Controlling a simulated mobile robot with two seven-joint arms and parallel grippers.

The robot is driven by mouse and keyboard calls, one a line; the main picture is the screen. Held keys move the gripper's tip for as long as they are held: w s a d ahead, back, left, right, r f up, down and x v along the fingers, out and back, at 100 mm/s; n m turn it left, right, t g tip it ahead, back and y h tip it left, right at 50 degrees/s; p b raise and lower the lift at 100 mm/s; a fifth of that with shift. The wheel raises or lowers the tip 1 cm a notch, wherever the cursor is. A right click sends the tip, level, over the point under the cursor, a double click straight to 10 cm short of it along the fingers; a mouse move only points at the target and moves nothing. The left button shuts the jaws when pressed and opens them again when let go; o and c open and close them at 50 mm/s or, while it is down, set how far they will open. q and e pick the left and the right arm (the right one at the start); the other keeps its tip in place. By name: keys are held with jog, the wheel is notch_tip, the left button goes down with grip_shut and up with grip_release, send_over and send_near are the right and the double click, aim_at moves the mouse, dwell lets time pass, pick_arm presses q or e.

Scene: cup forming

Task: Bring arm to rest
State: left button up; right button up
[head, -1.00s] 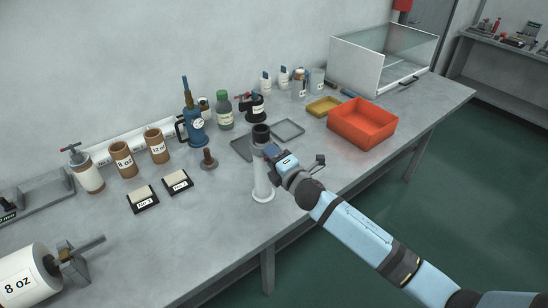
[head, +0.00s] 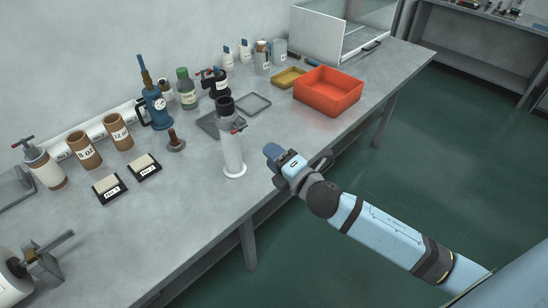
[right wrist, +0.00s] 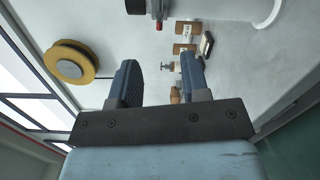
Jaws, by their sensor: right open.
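My right gripper (head: 274,164) is at the front edge of the bench, to the right of a white cylinder with a dark top (head: 231,148). The cylinder stands upright on its flared base, apart from the gripper. In the right wrist view the two blue-grey fingers (right wrist: 160,84) are spread with nothing between them. The base of the white cylinder (right wrist: 255,8) shows at the upper right of that view. My left gripper is in neither view.
The grey bench (head: 190,220) holds an orange bin (head: 328,92), a yellow tray (head: 288,78), brown cups (head: 83,151), black stands with cards (head: 109,189) and a blue pump (head: 155,105). Green floor (head: 440,150) lies open in front of the bench.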

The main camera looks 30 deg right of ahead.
dwell(0.4)
jog(key=s+a+f+m+g+p, duration=0.1)
jog(key=s+f+m+g+p, duration=0.1)
jog(key=s+f+m, duration=0.7)
jog(key=s+a+f+m+g+h+p, duration=0.1)
jog(key=s+f+m+g, duration=0.3)
jog(key=s+f+m, duration=0.5)
jog(key=s+a+m+p, duration=0.1)
jog(key=s+m, duration=0.1)
jog(key=s, duration=0.1)
jog(key=shift+s+a+f, duration=0.15)
jog(key=shift+s+f, duration=0.15)
jog(key=shift+f, duration=0.1)
